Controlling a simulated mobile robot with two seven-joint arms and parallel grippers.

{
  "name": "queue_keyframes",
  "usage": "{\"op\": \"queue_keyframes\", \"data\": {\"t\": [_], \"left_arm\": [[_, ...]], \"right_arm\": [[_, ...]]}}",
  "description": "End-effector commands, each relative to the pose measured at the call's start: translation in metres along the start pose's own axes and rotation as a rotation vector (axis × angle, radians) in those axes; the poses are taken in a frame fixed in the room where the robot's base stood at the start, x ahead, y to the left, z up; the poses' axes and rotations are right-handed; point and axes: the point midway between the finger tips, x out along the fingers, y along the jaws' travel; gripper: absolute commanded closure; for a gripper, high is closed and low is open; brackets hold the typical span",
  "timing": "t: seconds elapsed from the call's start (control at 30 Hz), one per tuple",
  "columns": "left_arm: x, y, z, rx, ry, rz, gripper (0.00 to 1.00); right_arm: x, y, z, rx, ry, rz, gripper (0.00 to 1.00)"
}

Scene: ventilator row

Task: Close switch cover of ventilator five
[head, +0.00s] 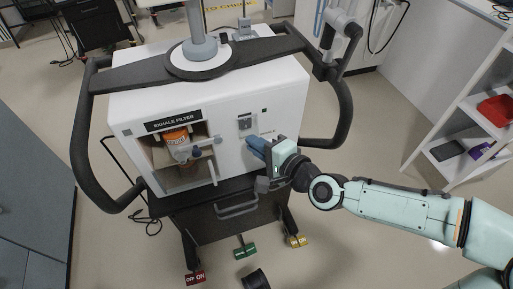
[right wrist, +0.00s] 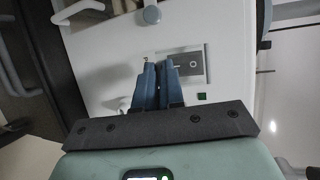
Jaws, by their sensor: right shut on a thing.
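A white ventilator (head: 285,88) stands in front of me, with black side handles. No number five can be read on it. A small grey switch plate (head: 245,123) is on its front; it also shows in the right wrist view (right wrist: 190,64). My right gripper (head: 253,145) is at the front face, just below this plate in the head view. In the right wrist view its blue fingers (right wrist: 158,68) are together at the plate's edge, overlapping it. They are shut on a small part, seemingly the switch cover, which they mostly hide. My left gripper is out of view.
An open compartment under the EXHALE FILTER label (head: 174,120) holds an orange-topped jar (head: 177,138); its door (head: 212,167) stands open beside my right gripper. A white shelf (head: 470,125) stands right.

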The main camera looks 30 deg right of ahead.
Motion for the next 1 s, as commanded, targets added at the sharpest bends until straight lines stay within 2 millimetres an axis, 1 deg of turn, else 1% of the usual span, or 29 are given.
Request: {"op": "queue_keyframes", "data": {"t": [0.03,0.2,0.5,1.0], "left_arm": [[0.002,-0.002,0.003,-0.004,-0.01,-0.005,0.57],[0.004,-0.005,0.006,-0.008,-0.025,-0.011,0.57],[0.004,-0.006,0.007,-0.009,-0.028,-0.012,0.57],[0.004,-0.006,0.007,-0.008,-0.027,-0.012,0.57]], "right_arm": [[0.002,0.003,0.002,-0.011,-0.009,-0.03,1.0],[0.008,0.006,-0.001,-0.052,-0.007,-0.126,1.0],[0.015,0.009,-0.005,-0.098,-0.003,-0.235,1.0],[0.017,0.009,-0.007,-0.112,0.0,-0.269,1.0]]}}
